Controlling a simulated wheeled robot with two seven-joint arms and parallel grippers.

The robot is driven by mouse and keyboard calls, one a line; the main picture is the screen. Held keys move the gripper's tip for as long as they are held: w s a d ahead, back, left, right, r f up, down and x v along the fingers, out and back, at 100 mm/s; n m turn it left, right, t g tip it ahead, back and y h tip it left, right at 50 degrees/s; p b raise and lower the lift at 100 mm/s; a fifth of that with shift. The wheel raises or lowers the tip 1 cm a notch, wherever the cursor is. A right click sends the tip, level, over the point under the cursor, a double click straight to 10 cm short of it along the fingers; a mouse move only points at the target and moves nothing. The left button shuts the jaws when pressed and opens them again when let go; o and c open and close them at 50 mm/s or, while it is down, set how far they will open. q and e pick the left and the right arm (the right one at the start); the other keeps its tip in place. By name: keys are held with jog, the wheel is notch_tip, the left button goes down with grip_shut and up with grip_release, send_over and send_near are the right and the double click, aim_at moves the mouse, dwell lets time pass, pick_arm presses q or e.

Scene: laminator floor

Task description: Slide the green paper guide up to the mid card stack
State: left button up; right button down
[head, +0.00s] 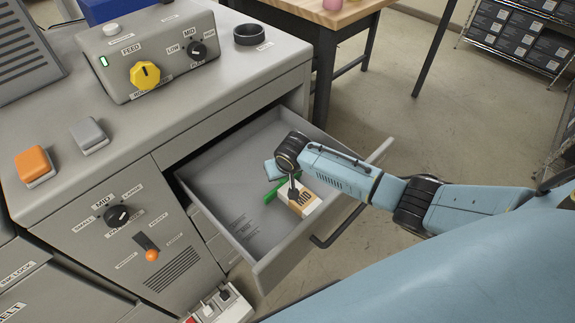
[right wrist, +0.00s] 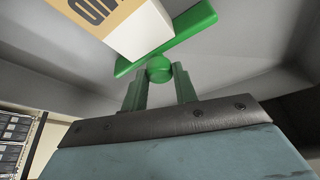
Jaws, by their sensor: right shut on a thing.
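The green paper guide (head: 270,196) is in the open drawer, a long bar with a round knob. It also shows in the right wrist view (right wrist: 197,25). The mid card stack (head: 305,204), tan and white and marked MID, stands right beside the bar; in the right wrist view the stack (right wrist: 138,32) overlaps the bar's edge, and I cannot tell whether they touch. My right gripper (right wrist: 160,78) is shut on the guide's knob, one finger at each side. In the head view my wrist partly hides guide and stack. My left gripper is not in view.
The drawer (head: 262,262) is pulled out of the grey cabinet, with bare floor left of the guide. A control box (head: 150,55) with a yellow knob, an orange button (head: 35,165) and a black ring (head: 250,34) are on the top. A wooden table (head: 325,12) stands behind.

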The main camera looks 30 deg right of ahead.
jog(key=c, duration=1.1)
grip_release()
jog(key=shift+s+r, duration=0.25)
jog(key=shift+r, duration=0.3)
jog(key=p+v, duration=0.2)
jog(key=v, duration=1)
jog(key=shift+s, duration=0.1)
